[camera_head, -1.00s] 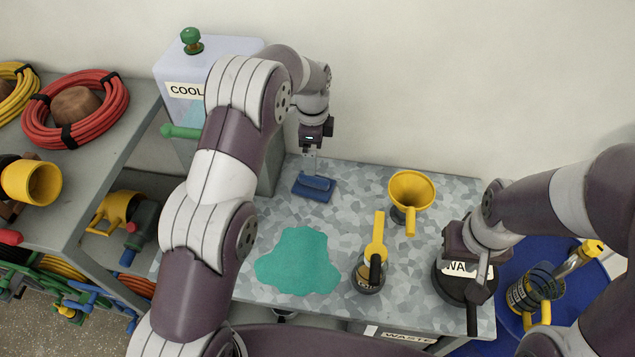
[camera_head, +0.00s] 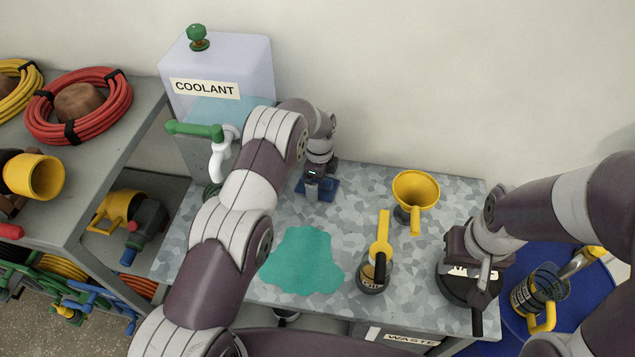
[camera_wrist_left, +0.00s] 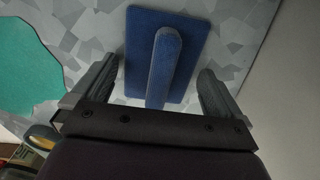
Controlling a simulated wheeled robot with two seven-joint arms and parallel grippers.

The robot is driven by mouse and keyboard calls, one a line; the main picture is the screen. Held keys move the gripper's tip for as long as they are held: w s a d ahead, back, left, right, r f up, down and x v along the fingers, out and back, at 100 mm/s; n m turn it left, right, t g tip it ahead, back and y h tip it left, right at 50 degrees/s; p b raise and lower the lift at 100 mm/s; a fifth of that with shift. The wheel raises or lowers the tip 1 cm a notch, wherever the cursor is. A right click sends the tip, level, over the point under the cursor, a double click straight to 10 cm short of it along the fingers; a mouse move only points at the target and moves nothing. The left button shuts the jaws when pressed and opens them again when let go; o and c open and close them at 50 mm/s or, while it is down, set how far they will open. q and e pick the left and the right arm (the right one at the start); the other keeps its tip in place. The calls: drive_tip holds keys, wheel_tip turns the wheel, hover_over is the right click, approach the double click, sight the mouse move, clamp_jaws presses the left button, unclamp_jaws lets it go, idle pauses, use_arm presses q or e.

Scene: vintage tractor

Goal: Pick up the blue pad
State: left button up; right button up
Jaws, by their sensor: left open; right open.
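The blue pad (camera_head: 330,194) lies flat on the grey patterned table top (camera_head: 220,258), near the back wall. In the left wrist view the blue pad (camera_wrist_left: 186,50) shows a raised ridge handle along its middle. My left gripper (camera_head: 312,196) is over the pad; in the wrist view its two fingers (camera_wrist_left: 158,88) are open on either side of the handle, with gaps at both sides. My right gripper (camera_head: 480,290) is at the table's right side, by a black round container with a white label (camera_head: 455,285); it is open, its fingers partly hidden.
A coolant tank (camera_head: 215,75) with a green-handled tap stands left of my left arm. A teal puddle-shaped patch (camera_head: 303,262), a yellow-handled can (camera_head: 374,275) and a yellow funnel (camera_head: 416,190) are on the table. A blue round surface (camera_head: 590,295) holds a jug at right.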

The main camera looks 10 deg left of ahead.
use_arm(q)
drive_tip(key=c, duration=0.9)
drive_tip(key=shift+o, duration=0.2)
drive_tip(key=shift+r, duration=0.1)
drive_tip(key=shift+r, duration=0.25)
drive_tip(key=r, duration=0.1)
drive_tip(key=r+b, duration=0.1)
drive_tip(key=r, duration=0.2)
drive_tip(key=shift+s+d, duration=0.25)
drive_tip(key=shift+s, duration=0.05)
drive_tip(key=s+d+r+b, duration=0.2)
drive_tip(key=s+d+r, duration=0.4)
drive_tip(key=s+d, duration=0.1)
drive_tip(key=shift+s+r, duration=0.2)
drive_tip(key=shift+s, duration=0.5)
